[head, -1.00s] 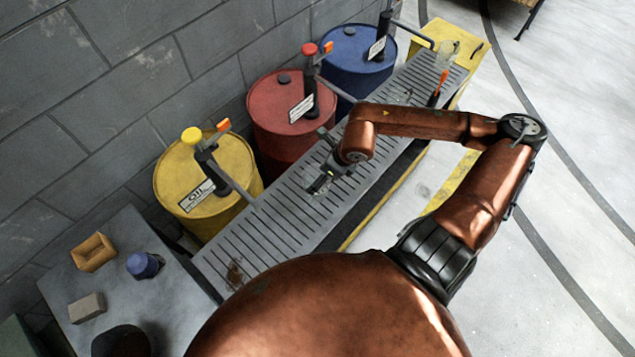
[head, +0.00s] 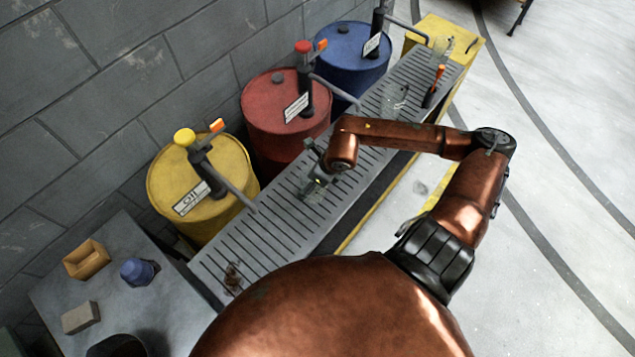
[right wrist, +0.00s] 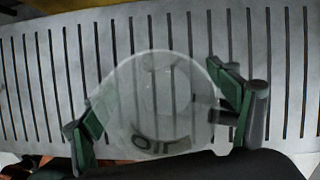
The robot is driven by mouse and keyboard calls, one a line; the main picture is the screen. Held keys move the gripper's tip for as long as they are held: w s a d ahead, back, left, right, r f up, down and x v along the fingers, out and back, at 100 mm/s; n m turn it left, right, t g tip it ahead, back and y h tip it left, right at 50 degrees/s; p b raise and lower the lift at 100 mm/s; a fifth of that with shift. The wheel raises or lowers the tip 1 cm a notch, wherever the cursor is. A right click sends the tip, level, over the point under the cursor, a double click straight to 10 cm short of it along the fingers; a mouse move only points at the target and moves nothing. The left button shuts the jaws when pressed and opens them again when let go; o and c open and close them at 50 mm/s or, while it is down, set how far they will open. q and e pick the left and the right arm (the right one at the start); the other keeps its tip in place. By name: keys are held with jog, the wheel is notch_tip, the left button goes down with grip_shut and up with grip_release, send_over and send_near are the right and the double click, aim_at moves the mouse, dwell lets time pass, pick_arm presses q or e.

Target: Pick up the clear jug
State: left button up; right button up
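A clear jug (right wrist: 158,100) with an OIL label fills the middle of the right wrist view, with its dark handle part at the right. In the head view the jug (head: 312,194) is small, on the slotted metal grate (head: 262,236). My right gripper (head: 318,183) is low over the grate at the jug. In the right wrist view its green-padded fingers (right wrist: 164,106) are wide apart on the left and right sides of the jug. The gripper looks open; firm contact on both sides cannot be seen. My left gripper is not in view.
Yellow (head: 200,180), red (head: 285,115) and blue (head: 342,55) drums with pumps stand along the block wall; their spouts reach over the grate. Another clear vessel (head: 396,98) is farther along the grate. A grey bench (head: 110,290) holds a wooden box (head: 87,260), blue object (head: 137,271) and grey block (head: 81,317).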

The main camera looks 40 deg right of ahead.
jog(key=c, duration=1.2)
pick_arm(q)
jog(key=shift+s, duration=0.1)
